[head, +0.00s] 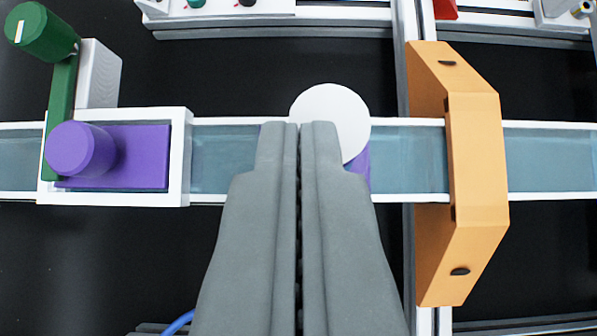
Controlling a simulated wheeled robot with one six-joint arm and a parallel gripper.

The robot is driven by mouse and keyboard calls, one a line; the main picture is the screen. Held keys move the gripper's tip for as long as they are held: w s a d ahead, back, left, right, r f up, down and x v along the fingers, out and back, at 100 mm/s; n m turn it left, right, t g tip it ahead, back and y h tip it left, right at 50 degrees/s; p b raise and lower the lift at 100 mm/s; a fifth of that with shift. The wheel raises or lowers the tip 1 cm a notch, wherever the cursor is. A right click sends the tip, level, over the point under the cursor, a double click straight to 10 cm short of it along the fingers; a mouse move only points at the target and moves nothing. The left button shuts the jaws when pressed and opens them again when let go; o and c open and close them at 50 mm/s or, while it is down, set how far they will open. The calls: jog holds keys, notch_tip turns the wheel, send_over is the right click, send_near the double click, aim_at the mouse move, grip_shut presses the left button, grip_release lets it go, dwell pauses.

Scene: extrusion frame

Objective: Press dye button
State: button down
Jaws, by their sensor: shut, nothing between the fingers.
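My gripper (301,126) is shut and empty, its two grey fingers side by side, pointing up the picture. Its tips overlap the left part of a round white disc (340,112). I cannot tell whether they touch it. A purple part (362,172) shows beneath the disc, mostly hidden by the fingers. No part is labelled as the dye button. A purple cylinder (80,149) stands on a purple block (142,156) inside a white frame at the left. A green button (196,3) and a black button (246,3) are cut off by the top edge.
A grey-blue strip with white rails (410,161) runs across the picture. An orange bracket (478,160) arches over it at the right. A green crank with a knob (42,32) stands at upper left. A blue cable (178,324) shows at the bottom. Dark panels lie around.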

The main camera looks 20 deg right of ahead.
jog(key=shift+r, duration=0.35)
jog(key=w+r+v, duration=0.1)
jog(key=v, duration=1.1)
jog(key=shift+w+r, duration=0.15)
jog(key=shift+r, duration=0.25)
jog(key=shift+d, duration=0.1)
jog(key=s+a+f+n+t, duration=0.1)
jog(key=s+a+f+t, duration=0.2)
jog(key=s, duration=0.5)
jog(key=s+a+f+n+t+y, duration=0.1)
jog(key=s+a+f+t, duration=0.2)
jog(key=s+a+f, duration=0.3)
jog(key=s+a+f+n+t+y, duration=0.1)
jog(key=s+a+f+t, duration=0.1)
jog(key=s+a+f, duration=0.3)
jog(key=s+a, duration=0.3)
jog(key=s, duration=0.4)
jog(key=shift+a+f+t, duration=0.15)
jog(key=shift+a+t, duration=0.1)
jog(key=shift+t, duration=0.15)
